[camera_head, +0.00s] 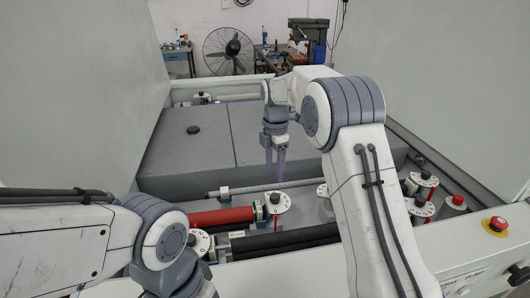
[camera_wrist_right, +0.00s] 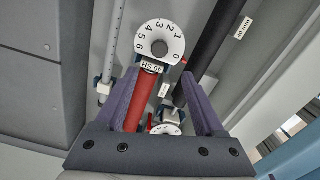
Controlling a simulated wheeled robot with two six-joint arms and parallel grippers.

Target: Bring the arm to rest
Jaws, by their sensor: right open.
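My right arm reaches over the plate processor (camera_head: 190,160). Its gripper (camera_head: 275,178) points down above the rollers, with two purple fingers. In the right wrist view the gripper (camera_wrist_right: 159,76) is open, its fingers apart. The red roller (camera_wrist_right: 139,105) and a white numbered dial (camera_wrist_right: 160,28) show between and beyond the fingers. Nothing is seen held. The same dial (camera_head: 278,203) shows below the gripper in the head view. My left arm enters at the lower left; its gripper is out of frame.
The red roller (camera_head: 222,217) and a black roller (camera_head: 285,238) lie across the machine. More dials (camera_head: 424,180) stand at the right. A red emergency button (camera_head: 496,224) sits on the front right rim. Tall grey panels flank both sides. A fan (camera_head: 228,48) stands behind.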

